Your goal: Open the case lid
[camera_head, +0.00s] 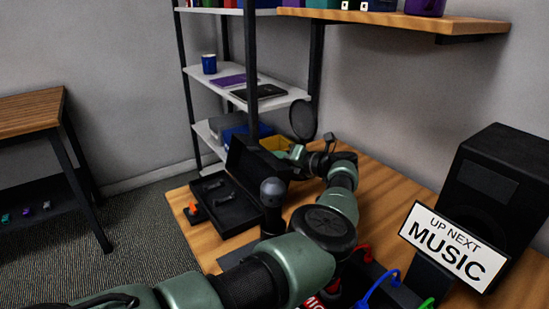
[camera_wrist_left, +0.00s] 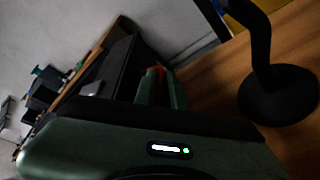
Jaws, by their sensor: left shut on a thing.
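The black case (camera_head: 232,215) sits on the wooden table at its left end, with dark items lying in its base. Its lid (camera_head: 250,172) stands raised, roughly upright, at the back right of the base. My left gripper (camera_head: 297,153) is at the lid's far right side. In the left wrist view its green fingers (camera_wrist_left: 160,88) are closed beside the dark case lid (camera_wrist_left: 118,72). The exact contact is dark and partly hidden. My right gripper is not in view.
A microphone (camera_head: 272,190) stands before the case. A round-based black stand (camera_wrist_left: 278,95) is close to my left gripper. A yellow bin (camera_head: 277,143) is behind. A speaker (camera_head: 499,195), a "MUSIC" sign (camera_head: 453,246) and colored cables (camera_head: 375,287) are at the right.

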